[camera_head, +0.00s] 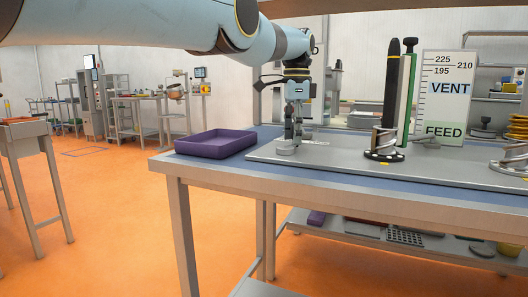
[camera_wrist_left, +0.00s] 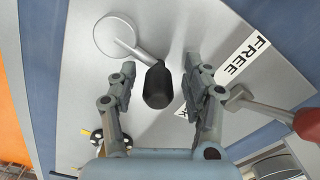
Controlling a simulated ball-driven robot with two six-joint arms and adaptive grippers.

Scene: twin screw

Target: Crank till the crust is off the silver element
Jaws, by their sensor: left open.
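In the wrist view a crank with a round silver hub (camera_wrist_left: 112,38) and a black grip (camera_wrist_left: 157,88) lies over a grey plate. My left gripper (camera_wrist_left: 160,70) is open, with one finger on each side of the black grip; I cannot tell whether they touch it. In the head view my left gripper (camera_head: 293,132) points down above the plate's left part, hiding most of the crank. A silver spiral element (camera_head: 384,143) stands on a dark round base to the right, below a black rod (camera_head: 392,85). Any crust on it is too small to tell. My right gripper is not visible.
A purple tray (camera_head: 216,144) sits left on the table. A green rod (camera_head: 408,95) and a VENT/FEED scale board (camera_head: 446,98) stand behind the spiral. A second spiral (camera_head: 512,160) is at the right edge. The wrist view shows a FREE label (camera_wrist_left: 238,62) and a red-handled tool (camera_wrist_left: 305,124).

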